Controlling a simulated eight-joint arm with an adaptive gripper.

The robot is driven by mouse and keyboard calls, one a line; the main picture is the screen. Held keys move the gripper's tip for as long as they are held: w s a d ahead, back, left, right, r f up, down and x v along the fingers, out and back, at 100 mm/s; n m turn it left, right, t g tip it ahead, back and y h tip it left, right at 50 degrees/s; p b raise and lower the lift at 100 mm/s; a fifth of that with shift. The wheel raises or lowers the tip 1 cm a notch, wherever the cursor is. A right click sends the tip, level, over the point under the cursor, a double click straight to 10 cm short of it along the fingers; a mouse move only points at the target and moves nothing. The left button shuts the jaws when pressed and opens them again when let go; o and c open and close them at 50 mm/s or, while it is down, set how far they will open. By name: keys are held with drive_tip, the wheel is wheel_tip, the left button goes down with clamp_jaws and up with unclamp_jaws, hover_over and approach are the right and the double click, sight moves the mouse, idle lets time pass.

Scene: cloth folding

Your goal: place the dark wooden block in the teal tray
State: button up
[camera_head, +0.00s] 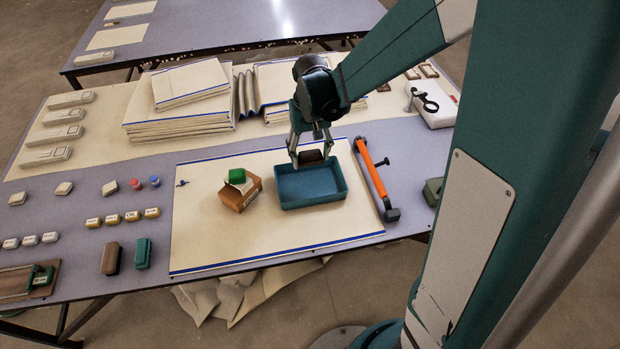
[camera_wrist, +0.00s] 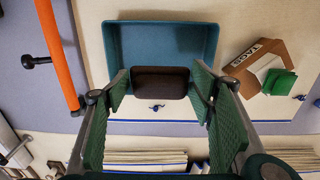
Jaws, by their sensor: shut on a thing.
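The dark wooden block (camera_head: 311,157) is between the fingers of my gripper (camera_head: 311,152), which is shut on it. In the wrist view the block (camera_wrist: 160,82) sits between the two green finger pads. The teal tray (camera_head: 312,186) stands on the cream cloth. In the head view the block shows at the tray's far rim; in the wrist view it overlaps the tray's (camera_wrist: 163,43) rim nearest the gripper. The block's height above the rim is hard to judge. The visible floor of the tray is empty.
An open brown box (camera_head: 240,197) with a green-topped item (camera_head: 236,176) stands left of the tray. An orange-handled bar (camera_head: 372,169) lies close to the right. Folded cloth stacks (camera_head: 180,120) lie behind. The cloth (camera_head: 215,245) in front is clear.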

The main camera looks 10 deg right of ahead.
sight(310, 162)
drive_tip(key=shift+f, duration=2.05)
drive_tip(key=shift+f+b, duration=0.65)
drive_tip(key=shift+f, duration=2.5)
drive_tip(key=shift+f, duration=0.1)
drive_tip(key=shift+f+b, duration=0.45)
drive_tip(key=shift+f, duration=1.3)
drive_tip(key=shift+f, duration=0.2)
drive_tip(key=o, duration=0.9)
drive_tip(key=shift+o, duration=0.2)
